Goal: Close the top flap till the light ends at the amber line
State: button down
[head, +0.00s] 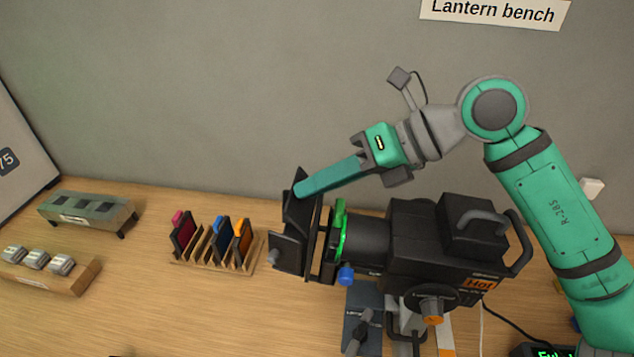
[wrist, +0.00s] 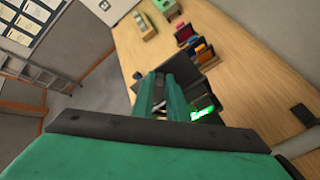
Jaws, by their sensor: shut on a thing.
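A black lantern (head: 415,238) stands on the bench with a barn-door front of dark flaps at its left end. The top flap (head: 291,208) is a dark plate standing up at the upper left of that front. My gripper (head: 303,189) reaches down from the right with its long green fingers shut on the top flap's edge. In the wrist view my gripper (wrist: 163,92) points away, and the fingers partly hide the dark flaps. A lower dark flap (head: 288,254) hangs beneath. I cannot make out the light's edge or an amber line in either view.
A wooden rack (head: 218,266) of coloured filter frames stands left of the lantern. A grey-green box (head: 87,212) and a block with several silver knobs (head: 40,262) lie farther left. A "Hot" label (head: 480,283) marks the lantern body. Bench between rack and knobs is clear.

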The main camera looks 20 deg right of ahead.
jog(key=c, duration=1.7)
grip_release()
jog(key=shift+c, duration=0.2)
jog(key=v, duration=1.1)
jog(key=shift+f, duration=0.1)
